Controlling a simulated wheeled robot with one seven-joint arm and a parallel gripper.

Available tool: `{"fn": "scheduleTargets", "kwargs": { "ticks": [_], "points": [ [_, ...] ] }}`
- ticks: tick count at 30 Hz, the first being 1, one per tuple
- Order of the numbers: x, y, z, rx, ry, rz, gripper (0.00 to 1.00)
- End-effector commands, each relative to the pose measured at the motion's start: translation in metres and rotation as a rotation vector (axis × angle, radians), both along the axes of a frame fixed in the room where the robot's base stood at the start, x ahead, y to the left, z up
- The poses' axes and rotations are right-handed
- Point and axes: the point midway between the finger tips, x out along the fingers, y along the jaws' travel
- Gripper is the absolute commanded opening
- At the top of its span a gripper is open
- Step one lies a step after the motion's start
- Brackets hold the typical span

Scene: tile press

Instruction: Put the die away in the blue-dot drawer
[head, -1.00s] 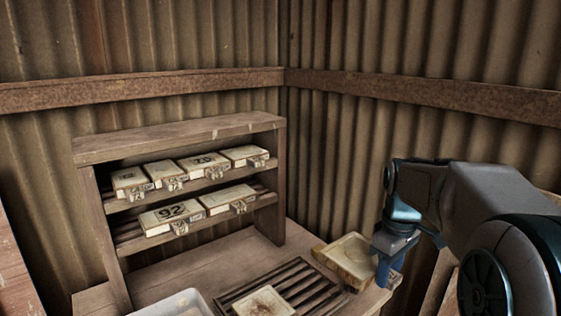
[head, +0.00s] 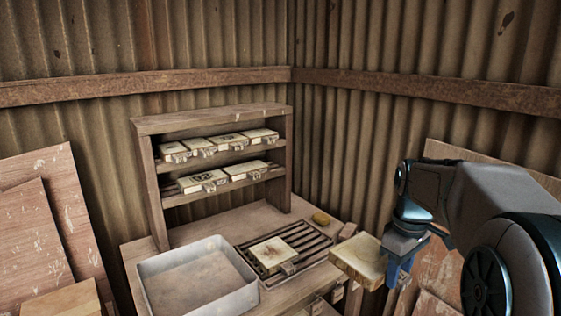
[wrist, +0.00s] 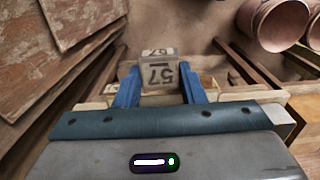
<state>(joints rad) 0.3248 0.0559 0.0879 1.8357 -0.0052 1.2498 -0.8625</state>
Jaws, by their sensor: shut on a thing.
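The die (head: 357,261) is a pale, yellowish square block with a worn face. In the wrist view the die (wrist: 160,76) shows the number 57, upside down, between my blue fingers. My gripper (head: 396,268) is shut on it, and the block sticks out to the left of the fingers, off the right end of the bench. In the wrist view my gripper (wrist: 160,92) covers part of the die's sides. Drawer fronts with small metal label holders (head: 336,294) show in part under the bench edge. No blue dot can be made out.
A wooden rack (head: 215,118) holds several numbered dies on two shelves. A grey tray (head: 197,290) and a slatted grid (head: 318,246) with another die (head: 273,253) lie on the bench. Boards (head: 30,230) lean at left; pots (wrist: 275,25) stand nearby.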

Motion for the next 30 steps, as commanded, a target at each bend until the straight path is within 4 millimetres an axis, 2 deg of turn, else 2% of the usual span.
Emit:
{"fn": "scheduleTargets", "kwargs": {
  "ticks": [11,14,21,24,30],
  "points": [
    [0.01,0.024,-0.079,0.002,0.005,-0.165,0.0],
    [0.015,0.035,-0.109,0.001,0.006,-0.226,0.0],
    [0.027,0.064,-0.197,0.0,0.008,-0.411,0.0],
    [0.032,0.075,-0.229,0.0,0.006,-0.48,0.0],
    [0.04,0.091,-0.279,0.0,0.002,-0.593,0.0]
  ]
}}
